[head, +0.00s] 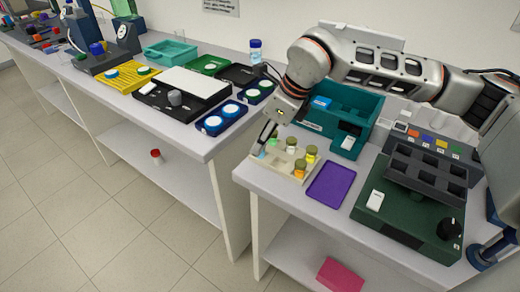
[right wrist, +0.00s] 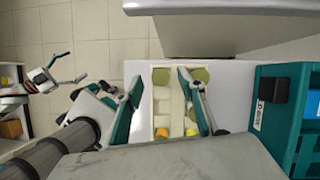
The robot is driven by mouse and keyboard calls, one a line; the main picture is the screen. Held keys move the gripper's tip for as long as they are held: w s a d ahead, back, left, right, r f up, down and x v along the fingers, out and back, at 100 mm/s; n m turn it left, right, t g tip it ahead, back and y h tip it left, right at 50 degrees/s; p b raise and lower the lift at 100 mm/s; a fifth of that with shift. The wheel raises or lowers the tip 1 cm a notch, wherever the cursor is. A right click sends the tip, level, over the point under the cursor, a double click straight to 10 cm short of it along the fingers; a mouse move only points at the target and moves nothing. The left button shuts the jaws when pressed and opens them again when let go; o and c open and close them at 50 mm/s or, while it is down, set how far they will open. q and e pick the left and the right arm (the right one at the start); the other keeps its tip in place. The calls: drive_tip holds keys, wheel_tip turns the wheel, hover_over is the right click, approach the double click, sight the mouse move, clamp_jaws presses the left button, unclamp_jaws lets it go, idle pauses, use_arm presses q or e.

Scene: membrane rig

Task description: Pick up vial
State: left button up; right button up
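A cream vial rack (head: 287,177) stands at the front left of the right-hand bench. Several capped vials stand in it, among them a yellow one (head: 311,154), an orange one (head: 300,168) and an olive-capped one (head: 291,144). In the right wrist view, olive caps (right wrist: 161,76) show at the rack's far end, and yellow and orange spots nearer. My right gripper (head: 265,143) points down over the rack's left end. In its wrist view its fingers (right wrist: 160,78) are spread, with no vial clearly held. My left gripper (right wrist: 74,69) shows only there, at the left, apparently open and empty.
A purple mat (head: 331,182) lies right of the rack. A teal bin (head: 350,105) stands behind it, and a green device with a dark block (head: 405,222) stands farther right. A gap separates this bench from the left one.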

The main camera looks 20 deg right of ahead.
drive_tip(key=shift+x, duration=1.5)
drive_tip(key=shift+w, duration=0.1)
drive_tip(key=c, duration=1)
use_arm(q)
drive_tip(key=shift+w+r, duration=0.2)
drive_tip(key=shift+w, duration=0.05)
use_arm(e)
drive_tip(key=shift+c, duration=0.2)
drive_tip(key=shift+r, duration=0.1)
